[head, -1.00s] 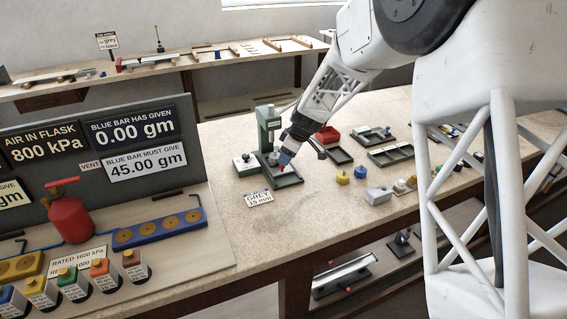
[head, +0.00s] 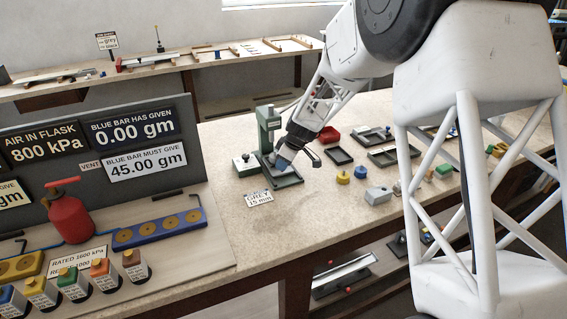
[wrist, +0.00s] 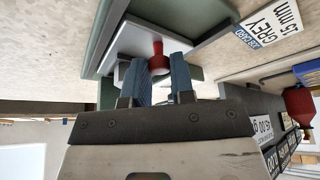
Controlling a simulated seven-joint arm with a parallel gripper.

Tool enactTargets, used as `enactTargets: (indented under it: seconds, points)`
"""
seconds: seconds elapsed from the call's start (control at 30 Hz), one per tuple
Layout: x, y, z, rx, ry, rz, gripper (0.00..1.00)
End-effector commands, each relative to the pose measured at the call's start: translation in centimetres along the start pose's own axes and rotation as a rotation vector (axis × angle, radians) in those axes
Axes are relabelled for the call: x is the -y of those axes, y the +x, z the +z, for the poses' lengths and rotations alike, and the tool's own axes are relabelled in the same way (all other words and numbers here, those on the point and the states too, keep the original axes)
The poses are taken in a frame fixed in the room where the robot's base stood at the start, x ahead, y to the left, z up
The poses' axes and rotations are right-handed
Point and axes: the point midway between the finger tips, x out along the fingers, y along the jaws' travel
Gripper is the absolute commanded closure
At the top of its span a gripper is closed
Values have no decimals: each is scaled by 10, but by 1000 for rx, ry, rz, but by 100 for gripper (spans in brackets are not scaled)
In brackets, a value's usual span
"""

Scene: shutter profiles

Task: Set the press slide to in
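The press (head: 268,128) is a grey-green upright frame on a flat base on the bench. My gripper (head: 280,162) reaches down over its base from the upper right. In the wrist view, the press slide (wrist: 128,46) is a pale grey plate in a green channel, with a red knob (wrist: 158,47) standing on it. The two blue fingers of my gripper (wrist: 160,64) are apart, one on each side of the knob. I cannot tell whether either finger touches it. In the head view the knob is hidden by my gripper.
A "GREY 15 mm" card (head: 259,198) lies in front of the press. A grey block with a knob (head: 247,165) stands at its left. A red bin (head: 329,135), a dark tray (head: 339,156) and yellow knobs (head: 343,177) lie to the right. Bare bench lies in front.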

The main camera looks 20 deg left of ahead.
Motion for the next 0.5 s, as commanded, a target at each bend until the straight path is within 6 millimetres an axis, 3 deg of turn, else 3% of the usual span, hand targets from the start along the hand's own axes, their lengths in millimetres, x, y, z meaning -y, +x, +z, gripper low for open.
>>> enactTargets:
  seconds: [0.1, 0.33, 0.5]
  points:
    - [0, 0, 0, 0, 0, 0, 100]
    - [-2, 1, -2, 0, 0, 0, 100]
    - [-16, 5, -15, -1, -2, 2, 100]
